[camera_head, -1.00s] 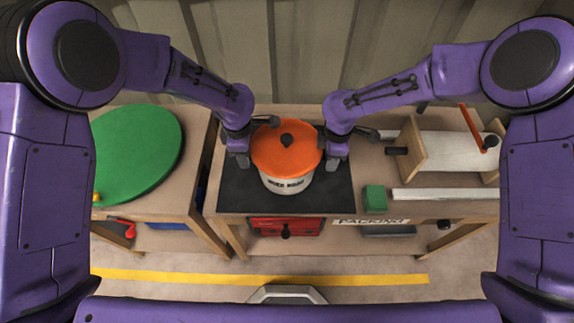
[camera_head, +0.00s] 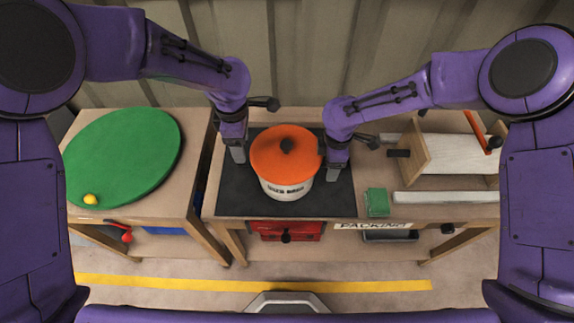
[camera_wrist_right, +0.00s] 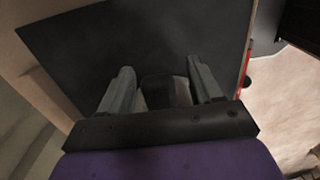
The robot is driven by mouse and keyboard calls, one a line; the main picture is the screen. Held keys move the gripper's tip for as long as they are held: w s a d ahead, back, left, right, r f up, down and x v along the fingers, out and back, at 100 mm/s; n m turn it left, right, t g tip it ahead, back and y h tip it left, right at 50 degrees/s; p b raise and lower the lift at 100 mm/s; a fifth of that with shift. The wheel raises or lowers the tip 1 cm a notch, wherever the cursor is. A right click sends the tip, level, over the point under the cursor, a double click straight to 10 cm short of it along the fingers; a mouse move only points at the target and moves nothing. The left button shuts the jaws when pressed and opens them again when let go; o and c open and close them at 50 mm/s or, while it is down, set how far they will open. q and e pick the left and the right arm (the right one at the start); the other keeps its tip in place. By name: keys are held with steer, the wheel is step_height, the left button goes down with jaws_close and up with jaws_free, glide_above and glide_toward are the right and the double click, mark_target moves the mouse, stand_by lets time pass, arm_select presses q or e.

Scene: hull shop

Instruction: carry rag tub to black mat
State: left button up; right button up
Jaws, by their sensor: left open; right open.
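The rag tub (camera_head: 285,187), a white tub with dark lettering and an orange lid with a dark knob, stands upright on the black mat (camera_head: 240,200). My left gripper (camera_head: 238,153) is open, to the left of the tub and apart from it. My right gripper (camera_head: 334,172) is open close by the tub's right side; whether it touches the tub I cannot tell. In the right wrist view, the open fingers of my right gripper (camera_wrist_right: 162,85) point over the black mat (camera_wrist_right: 150,40). A dark piece between them is unclear.
A green round board (camera_head: 125,155) with a yellow ball (camera_head: 90,199) lies on the left table. A green block (camera_head: 376,202), a pale bar (camera_head: 440,197) and a wooden holder (camera_head: 445,153) are right of the mat. A red drawer (camera_head: 286,230) sits below.

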steer(key=shift+r, duration=0.25)
arm_select(q)
step_height(320, 180, up, 4)
steer(key=shift+r, duration=0.15)
arm_select(e)
step_height(320, 180, up, 12)
steer(key=shift+f, duration=0.2)
